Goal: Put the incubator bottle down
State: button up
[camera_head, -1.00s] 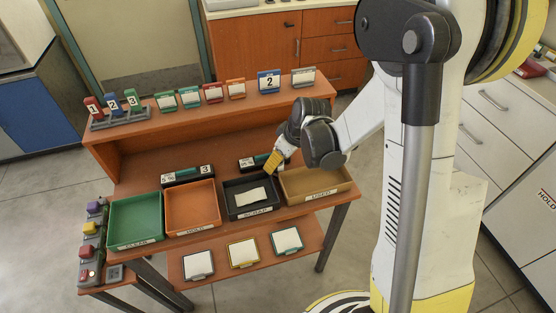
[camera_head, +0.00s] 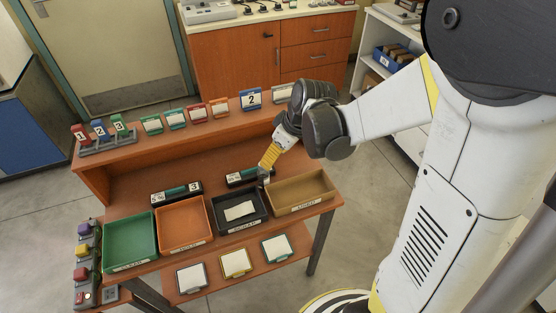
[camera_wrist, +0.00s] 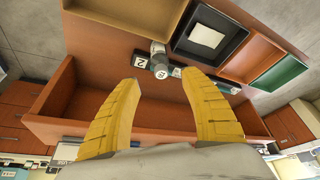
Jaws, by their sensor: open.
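The incubator bottle (camera_wrist: 158,62), small and pale with a grey cap and a dark label, stands at the black number holder (camera_wrist: 140,66) just beyond my fingertips in the wrist view. I cannot tell whether it sits in the holder or beside it. In the head view it is a small greyish shape (camera_head: 263,175) below my fingers, by the holder's right end (camera_head: 242,178). My gripper (camera_wrist: 162,79) has its two yellow fingers spread wide, with nothing held between them. It also shows in the head view (camera_head: 267,161), above the desk behind the black tray.
Green (camera_head: 129,243), orange (camera_head: 184,224), black (camera_head: 239,211) and tan (camera_head: 301,192) trays line the desk front. Another number holder (camera_head: 177,193) lies behind the orange tray. A raised shelf (camera_head: 190,127) with coloured cards stands behind. The desk floor (camera_head: 205,165) before it is clear.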

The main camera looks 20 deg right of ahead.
jog(key=s+a+r+m+t+h, duration=0.1)
jog(key=s+r+m, duration=0.2)
jog(key=s+r, duration=0.5)
jog(key=shift+r, duration=0.5)
jog(key=s+r+m, duration=0.1)
jog(key=s, duration=0.1)
jog(key=s+r+m+t+h, duration=0.1)
jog(key=s, duration=0.1)
jog(key=s+r+m+t, duration=0.1)
jog(key=s, duration=0.2)
jog(key=shift+s+r, duration=0.1)
jog(key=shift+c, duration=0.2)
jog(key=n+g, duration=0.2)
send_over(263, 176)
jog(key=s+d, duration=0.2)
jog(key=s, duration=0.1)
notch_tip(263, 176, down, 10)
jog(key=shift+g, duration=0.3)
jog(key=b+x, duration=0.1)
jog(key=x, duration=0.2)
jog(key=b+x, duration=0.2)
jog(key=x, duration=0.2)
jog(key=a+b+x, duration=0.1)
jog(key=x, duration=0.3)
jog(key=shift+w+b, duration=0.35)
jog(key=shift+w, duration=0.05)
jog(key=shift+c, duration=0.9)
grip_shut()
